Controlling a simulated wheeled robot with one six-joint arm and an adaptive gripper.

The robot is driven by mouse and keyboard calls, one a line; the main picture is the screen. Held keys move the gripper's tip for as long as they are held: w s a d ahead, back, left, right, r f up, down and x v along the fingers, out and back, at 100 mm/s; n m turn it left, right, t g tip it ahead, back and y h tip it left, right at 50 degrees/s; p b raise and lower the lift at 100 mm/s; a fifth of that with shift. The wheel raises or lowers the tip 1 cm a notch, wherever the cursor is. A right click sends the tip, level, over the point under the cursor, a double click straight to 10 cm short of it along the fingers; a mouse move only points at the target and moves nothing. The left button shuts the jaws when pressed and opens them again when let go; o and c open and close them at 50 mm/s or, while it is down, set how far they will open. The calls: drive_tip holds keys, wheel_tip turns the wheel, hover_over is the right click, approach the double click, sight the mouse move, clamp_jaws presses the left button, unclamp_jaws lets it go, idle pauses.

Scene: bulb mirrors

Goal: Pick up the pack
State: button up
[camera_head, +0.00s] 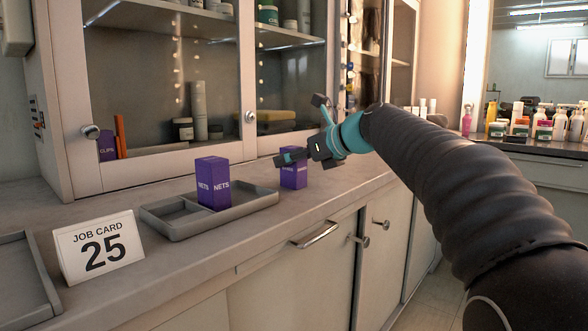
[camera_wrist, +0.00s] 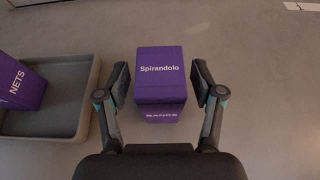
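A purple pack (camera_wrist: 160,76) marked "Spirandolo" on top stands on the counter, between the two fingers of my gripper (camera_wrist: 160,90) in the wrist view. A gap of counter shows beside each finger, so the fingers look open and not pressed on it. In the head view the same pack (camera_head: 293,176) is partly hidden behind my gripper (camera_head: 304,148). A second purple pack marked "NETS" (camera_head: 213,184) stands upright in the grey tray (camera_head: 167,228); it also shows at the left edge of the wrist view (camera_wrist: 18,84).
A white job card reading 25 (camera_head: 100,248) stands at the front left, beside another grey tray (camera_head: 22,285). A glass-doored cabinet (camera_head: 160,165) rises behind the counter. The counter right of the Spirandolo pack is clear.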

drive_tip(key=c, duration=1)
